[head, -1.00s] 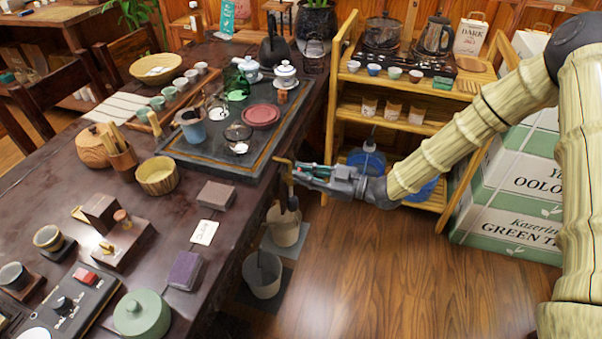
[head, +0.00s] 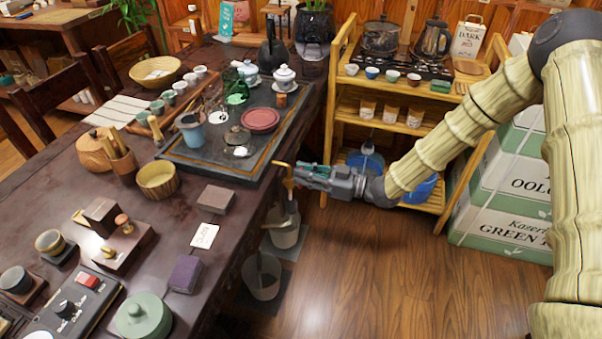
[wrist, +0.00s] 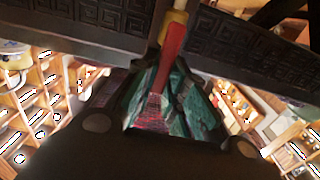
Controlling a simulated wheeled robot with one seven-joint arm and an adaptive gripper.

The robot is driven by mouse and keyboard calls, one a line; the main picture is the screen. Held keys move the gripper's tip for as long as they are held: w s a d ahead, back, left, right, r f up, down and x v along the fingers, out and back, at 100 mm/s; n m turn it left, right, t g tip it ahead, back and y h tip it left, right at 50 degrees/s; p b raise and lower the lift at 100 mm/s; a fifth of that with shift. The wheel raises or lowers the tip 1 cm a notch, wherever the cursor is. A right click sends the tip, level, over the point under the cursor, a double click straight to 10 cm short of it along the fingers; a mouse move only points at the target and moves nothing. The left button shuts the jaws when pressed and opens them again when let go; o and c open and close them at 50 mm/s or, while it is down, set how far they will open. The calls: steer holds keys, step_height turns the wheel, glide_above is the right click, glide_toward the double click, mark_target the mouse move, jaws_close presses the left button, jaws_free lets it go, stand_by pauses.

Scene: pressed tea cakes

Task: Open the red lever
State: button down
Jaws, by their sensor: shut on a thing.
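The red lever (wrist: 172,45) shows in the wrist view, running from a pale yellow fitting (wrist: 172,22) at the table's patterned edge down between my gripper's green-lined fingers. My gripper (wrist: 165,90) is shut on the lever. In the head view my gripper (head: 298,172) is at the right edge of the dark table, beside a brass-coloured tap (head: 283,167). The red of the lever is too small to make out there. The lower end of the lever is partly hidden by the fingers and the dark gripper body in the wrist view.
A dark tea tray (head: 215,167) with cups and pots lies on the table just left of my gripper. Two buckets (head: 262,283) stand on the floor below the table edge. A wooden shelf (head: 345,105) stands behind the arm. The floor at front right is clear.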

steer(key=shift+w+d+r, duration=0.15)
steer(key=shift+w+r, duration=0.1)
steer(key=shift+w, duration=0.05)
steer(key=c, duration=1.4)
jaws_free()
steer(key=shift+c, duration=0.2)
steer(key=shift+f, duration=0.15)
steer(key=shift+s, duration=0.1)
steer(key=v, duration=1.2)
